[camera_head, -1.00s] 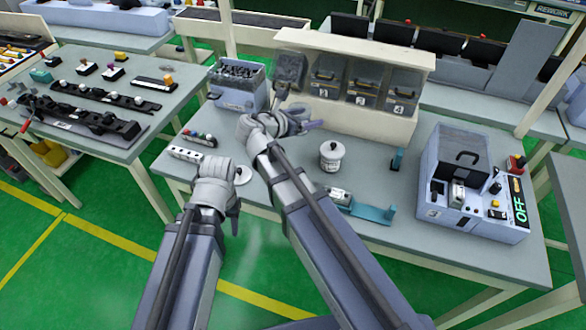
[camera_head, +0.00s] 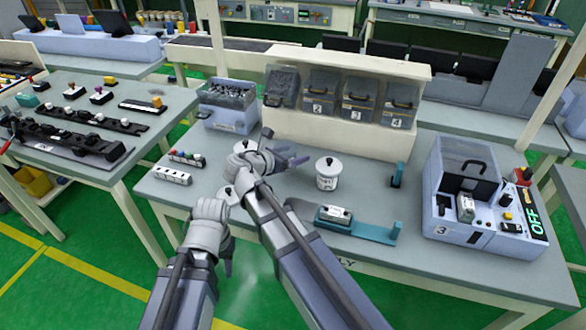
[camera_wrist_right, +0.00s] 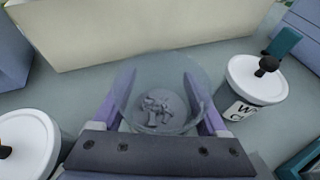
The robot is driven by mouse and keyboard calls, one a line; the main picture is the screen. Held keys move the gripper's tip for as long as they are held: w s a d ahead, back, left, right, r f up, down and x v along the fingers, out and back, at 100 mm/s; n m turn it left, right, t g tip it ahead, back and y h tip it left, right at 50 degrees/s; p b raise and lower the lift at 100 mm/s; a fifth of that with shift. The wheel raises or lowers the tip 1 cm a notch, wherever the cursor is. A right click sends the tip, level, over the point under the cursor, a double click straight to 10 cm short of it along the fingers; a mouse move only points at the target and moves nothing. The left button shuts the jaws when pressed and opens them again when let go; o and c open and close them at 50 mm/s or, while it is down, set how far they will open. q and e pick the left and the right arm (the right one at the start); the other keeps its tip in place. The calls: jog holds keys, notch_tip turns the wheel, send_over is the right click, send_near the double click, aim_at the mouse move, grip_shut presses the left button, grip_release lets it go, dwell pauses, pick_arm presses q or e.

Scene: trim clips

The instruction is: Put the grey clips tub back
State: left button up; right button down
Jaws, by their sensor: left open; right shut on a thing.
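My right gripper (camera_wrist_right: 160,105) is shut on a clear tub (camera_wrist_right: 160,88) with grey clips in it, in the right wrist view. In the head view my right gripper (camera_head: 290,160) is over the back middle of the table, and the tub cannot be made out behind the hand. My left gripper (camera_head: 228,258) is open and empty at the table's front edge. The leftmost front bin (camera_head: 282,88) of the cream rack has its dark lid or front tilted out; I cannot read a number on it.
A white lidded pot (camera_head: 328,175) stands right of my right gripper; another white lid (camera_head: 228,194) shows left of it. A teal fixture (camera_head: 360,222) lies in front. A grey-blue box (camera_head: 230,105) stands left of the cream rack (camera_head: 350,55); a machine reading OFF (camera_head: 480,205) stands right.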

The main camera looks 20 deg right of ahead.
jog(key=shift+f+b, duration=1.75)
jog(key=shift+b, duration=0.1)
jog(key=shift+f, duration=0.1)
jog(key=shift+f, duration=0.15)
grip_release()
jog(key=shift+r, duration=0.25)
